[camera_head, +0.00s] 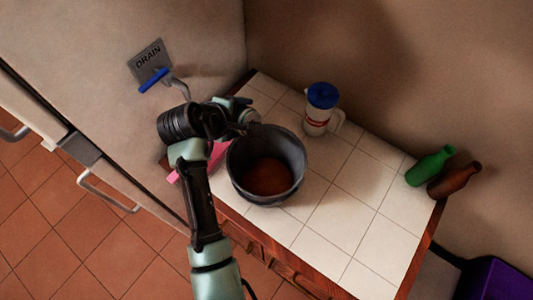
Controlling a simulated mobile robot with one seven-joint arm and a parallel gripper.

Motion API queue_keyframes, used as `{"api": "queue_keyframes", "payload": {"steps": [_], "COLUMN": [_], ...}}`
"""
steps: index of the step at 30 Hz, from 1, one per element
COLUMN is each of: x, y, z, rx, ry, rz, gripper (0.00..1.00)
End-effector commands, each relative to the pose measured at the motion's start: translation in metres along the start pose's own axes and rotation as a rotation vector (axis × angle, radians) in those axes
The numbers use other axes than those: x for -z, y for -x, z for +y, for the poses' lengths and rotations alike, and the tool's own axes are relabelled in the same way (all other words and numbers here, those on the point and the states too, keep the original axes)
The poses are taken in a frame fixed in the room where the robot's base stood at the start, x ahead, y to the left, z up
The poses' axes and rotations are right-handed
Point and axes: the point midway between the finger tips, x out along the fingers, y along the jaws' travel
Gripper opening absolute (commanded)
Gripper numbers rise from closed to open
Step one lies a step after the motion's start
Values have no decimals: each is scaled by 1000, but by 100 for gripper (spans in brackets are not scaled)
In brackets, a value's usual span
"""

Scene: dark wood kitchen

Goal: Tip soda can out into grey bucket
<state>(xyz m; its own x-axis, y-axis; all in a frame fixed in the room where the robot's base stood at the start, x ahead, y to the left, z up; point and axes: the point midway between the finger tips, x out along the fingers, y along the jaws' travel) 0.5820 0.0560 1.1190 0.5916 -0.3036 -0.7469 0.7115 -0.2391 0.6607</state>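The grey bucket (239,158) stands upright on the tiled counter, its open top facing me. Its bottom looks brown inside; I cannot tell whether that is liquid. My gripper (246,117) is at the bucket's upper left rim, reached from the left by my arm. A small grey rounded shape shows at the gripper's end, over or beside the rim. I cannot tell whether it is the soda can or part of my gripper. The fingers are too small and dark to read. No soda can is clearly visible elsewhere.
A white pitcher with a blue lid (321,108) stands behind the bucket. A green bottle (429,166) and a brown bottle (454,180) are at the right edge. A pink item (217,154) lies left of the bucket, partly behind my arm. The counter's right front (345,235) is clear.

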Motion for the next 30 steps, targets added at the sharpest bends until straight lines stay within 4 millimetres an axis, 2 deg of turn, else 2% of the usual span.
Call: {"api": "queue_keyframes", "payload": {"steps": [4, 11, 13, 22, 30], "x": [-4, -8, -11, -18, -11], "y": [-1, -22, -13, -5, -14], "z": [-2, -23, -15, -10, -15], "rx": [32, 75, 89, 149, 192], "ry": [73, 177, 213, 360, 468], "rz": [-81, -193, -232, -391, -508], "gripper": [10, 10, 10, 10, 10]}}
